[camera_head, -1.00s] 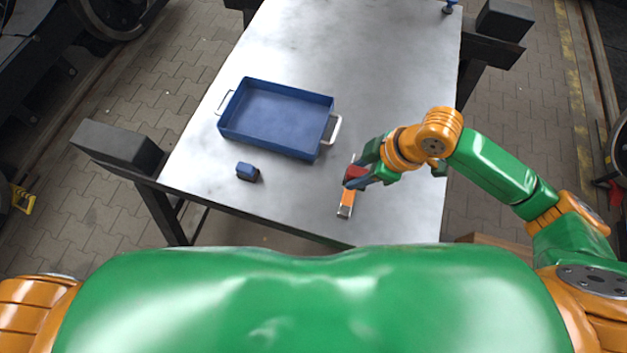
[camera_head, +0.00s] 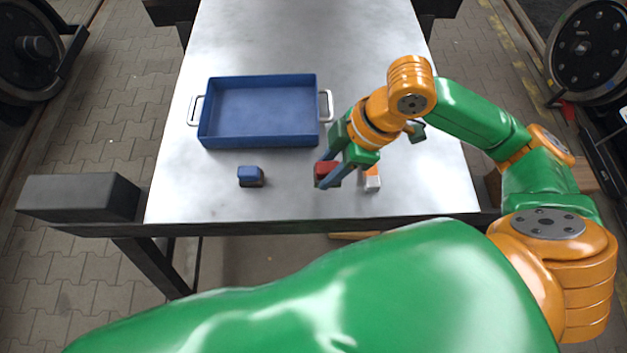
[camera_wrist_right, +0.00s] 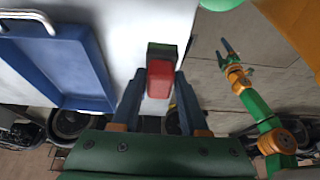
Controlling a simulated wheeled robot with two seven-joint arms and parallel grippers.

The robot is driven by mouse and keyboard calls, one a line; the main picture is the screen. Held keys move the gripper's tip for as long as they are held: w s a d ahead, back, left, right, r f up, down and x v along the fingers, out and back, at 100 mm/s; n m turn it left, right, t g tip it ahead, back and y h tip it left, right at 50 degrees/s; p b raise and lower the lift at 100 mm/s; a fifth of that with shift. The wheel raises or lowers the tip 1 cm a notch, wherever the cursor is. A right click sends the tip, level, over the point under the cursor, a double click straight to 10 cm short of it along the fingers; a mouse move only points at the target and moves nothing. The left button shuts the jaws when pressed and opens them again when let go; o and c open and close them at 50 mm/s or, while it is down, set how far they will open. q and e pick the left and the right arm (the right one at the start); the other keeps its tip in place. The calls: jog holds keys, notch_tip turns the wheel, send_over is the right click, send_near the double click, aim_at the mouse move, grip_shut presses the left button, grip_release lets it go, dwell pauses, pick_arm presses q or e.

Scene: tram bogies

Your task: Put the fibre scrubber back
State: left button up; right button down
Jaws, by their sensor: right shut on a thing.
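The fibre scrubber, as I take it, is a small red block (camera_head: 327,171) with a dark green-black layer at one end. It also shows between the fingers in the right wrist view (camera_wrist_right: 160,80). My right gripper (camera_head: 328,176) is shut on it, over the near part of the metal table (camera_head: 215,205). I cannot tell how far it is above the surface. My left gripper is outside the head view; in the right wrist view it (camera_wrist_right: 228,48) shows at the upper right, fingers apart and empty, away from the table.
A blue tray (camera_head: 260,143) with two side handles stands empty on the table. A small blue-topped block (camera_head: 250,175) lies in front of it. An orange and whitish tool (camera_head: 371,182) lies just right of the right gripper. The table's front left is clear.

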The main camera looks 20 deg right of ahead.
jog(key=w+f, duration=0.2)
jog(key=w+a+f, duration=0.1)
jog(key=w+f, duration=0.2)
jog(key=shift+a+f+b, duration=0.15)
jog(key=shift+f+b, duration=0.1)
jog(key=shift+b, duration=0.05)
notch_tip(320, 180, down, 3)
jog(key=shift+r, duration=0.15)
pick_arm(q)
jog(key=shift+a+r, duration=0.15)
jog(key=shift+a, duration=0.25)
pick_arm(e)
jog(key=shift+s, duration=0.1)
jog(key=shift+f, duration=0.2)
jog(key=shift+c, duration=2.1)
grip_release()
jog(key=shift+r, duration=0.1)
pick_arm(q)
jog(key=shift+s+r+p, duration=0.1)
jog(key=shift+r+p, duration=0.4)
jog(key=shift+p, duration=0.15)
pick_arm(e)
jog(key=v, duration=1.2)
